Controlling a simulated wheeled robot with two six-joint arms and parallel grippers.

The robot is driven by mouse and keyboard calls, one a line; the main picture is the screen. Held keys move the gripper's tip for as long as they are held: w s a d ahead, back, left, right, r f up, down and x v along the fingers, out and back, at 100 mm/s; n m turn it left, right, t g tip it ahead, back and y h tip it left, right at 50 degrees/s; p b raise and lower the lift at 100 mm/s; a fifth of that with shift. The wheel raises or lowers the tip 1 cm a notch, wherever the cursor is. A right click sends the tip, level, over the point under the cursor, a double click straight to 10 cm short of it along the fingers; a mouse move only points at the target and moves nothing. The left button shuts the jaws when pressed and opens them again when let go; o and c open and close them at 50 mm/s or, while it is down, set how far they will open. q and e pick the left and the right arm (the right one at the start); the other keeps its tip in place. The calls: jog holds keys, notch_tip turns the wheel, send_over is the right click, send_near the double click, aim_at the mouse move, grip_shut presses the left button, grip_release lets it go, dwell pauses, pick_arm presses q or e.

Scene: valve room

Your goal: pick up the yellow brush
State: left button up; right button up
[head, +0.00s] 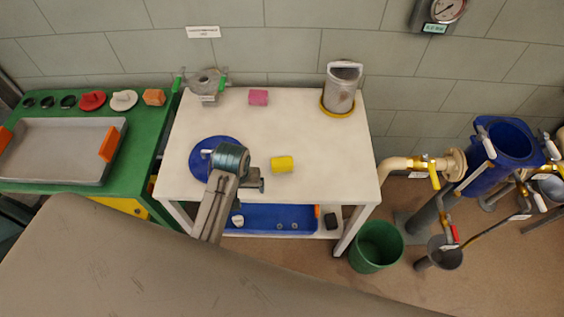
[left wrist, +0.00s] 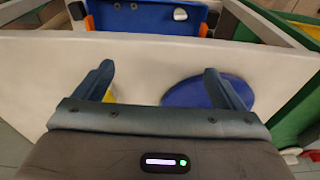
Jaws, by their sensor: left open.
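The yellow brush (head: 283,164) is a small block-like thing on the white table (head: 320,135), near its front middle. My left gripper (head: 244,174) is just to the left of it, over the front of the table, open and apart from it. In the left wrist view both fingers of my left gripper (left wrist: 158,76) are spread with nothing between them. A bit of the yellow brush (left wrist: 109,94) shows behind the left-hand finger, mostly hidden. My right gripper is in neither view.
A blue round disc (head: 199,160) lies partly behind my left gripper. A pink block (head: 258,97), a grey metal part (head: 208,84) and a metal canister (head: 340,92) stand along the back. A blue tray (head: 262,213) is beneath; a green bin (head: 377,247) stands right.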

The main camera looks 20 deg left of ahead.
pick_arm(q)
jog(key=w+d+r+n, duration=0.1)
jog(key=w+d+r, duration=0.25)
jog(key=w, duration=0.45)
jog(key=n+g, duration=0.1)
jog(key=g, duration=0.1)
send_near(282, 162)
jog(key=shift+a+f+h, duration=0.1)
jog(key=shift+h, duration=0.2)
jog(key=shift+f, duration=0.3)
notch_tip(282, 162, down, 4)
jog(key=shift+f+p, duration=0.2)
jog(key=shift+p, duration=0.45)
jog(key=f+p, duration=0.1)
jog(key=f, duration=0.1)
jog(key=f+p, duration=0.1)
jog(key=f, duration=0.1)
jog(key=shift+s+a+f, duration=0.15)
jog(key=shift+a+f, duration=0.05)
jog(key=shift+f, duration=0.55)
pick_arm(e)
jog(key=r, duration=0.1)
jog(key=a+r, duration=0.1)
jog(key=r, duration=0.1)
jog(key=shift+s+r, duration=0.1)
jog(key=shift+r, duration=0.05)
pick_arm(q)
jog(key=shift+c, duration=0.4)
